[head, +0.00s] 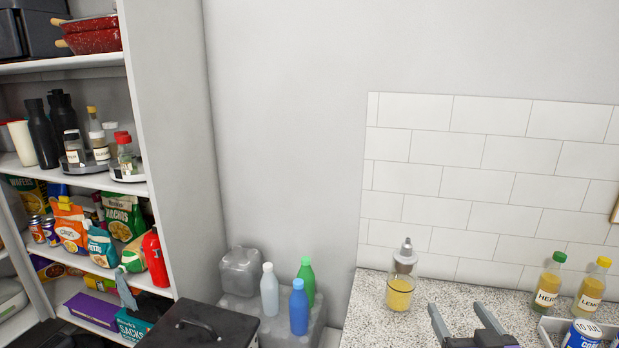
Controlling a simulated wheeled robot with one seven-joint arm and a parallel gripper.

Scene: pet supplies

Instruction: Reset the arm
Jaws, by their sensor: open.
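My gripper (464,318) shows at the bottom edge of the head view, right of centre. Its two grey fingers point up and stand apart, with nothing between them. Behind them is the speckled counter (445,293). A glass jar with yellow contents (399,293) stands on the counter to the left of the gripper, apart from it in the picture. The rest of my arm is cut off below the frame.
Bottles with yellow contents (548,283) and a blue can (581,334) are at the counter's right. Left of the counter, a grey, a blue (299,308) and a green bottle stand beside a dark lidded box (205,325). A filled shelf unit (172,150) is at left.

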